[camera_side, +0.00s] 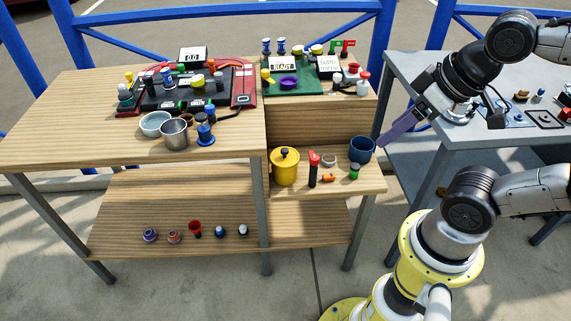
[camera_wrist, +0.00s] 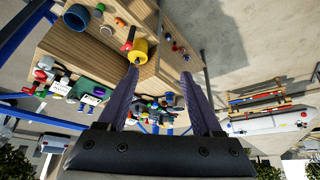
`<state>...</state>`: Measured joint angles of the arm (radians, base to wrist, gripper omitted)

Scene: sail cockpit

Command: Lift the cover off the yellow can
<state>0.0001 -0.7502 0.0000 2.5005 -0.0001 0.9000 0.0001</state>
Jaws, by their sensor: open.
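The yellow can (camera_side: 285,170) stands upright on the small right-hand shelf of the wooden bench. The can also shows in the wrist view (camera_wrist: 139,50), beyond the tip of the left finger. My gripper (camera_side: 381,143) is up and to the right of the can in the side view, beyond the blue cup, and well apart from the can. In the wrist view its two long purple fingers (camera_wrist: 160,75) are spread with nothing held between them.
Cluttered bench tops lie above.

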